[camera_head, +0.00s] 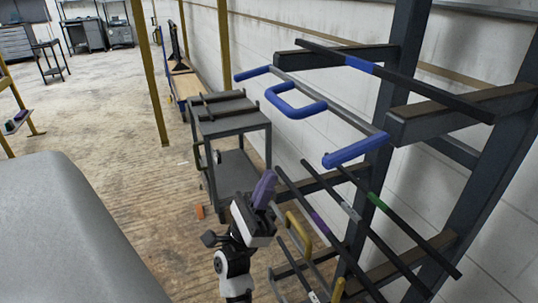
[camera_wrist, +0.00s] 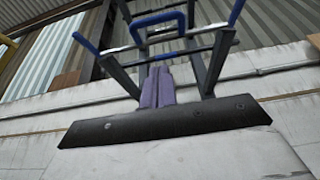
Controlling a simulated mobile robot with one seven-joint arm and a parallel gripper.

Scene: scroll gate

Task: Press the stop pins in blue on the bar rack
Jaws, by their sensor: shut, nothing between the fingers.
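The bar rack (camera_head: 392,95) has dark uprights with arms sticking out, at right in the head view. A grey bar across its upper arms carries a blue sleeve (camera_head: 253,73) at the far end, a blue U-shaped handle (camera_head: 318,107) and a blue sleeve (camera_head: 356,150) at the near end. The handle (camera_wrist: 160,17) and both sleeves also show in the wrist view. I cannot pick out separate stop pins. My gripper (camera_head: 264,187) has purple fingers, is shut and empty, and is below and left of the blue handle, apart from it.
A dark bar with a blue band (camera_head: 360,65) lies on the top arms. Lower bars carry purple, white and green bands (camera_head: 377,202). A yellow handle (camera_head: 299,230) is low by my gripper. A grey cart (camera_head: 234,122) stands behind; floor to the left is open.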

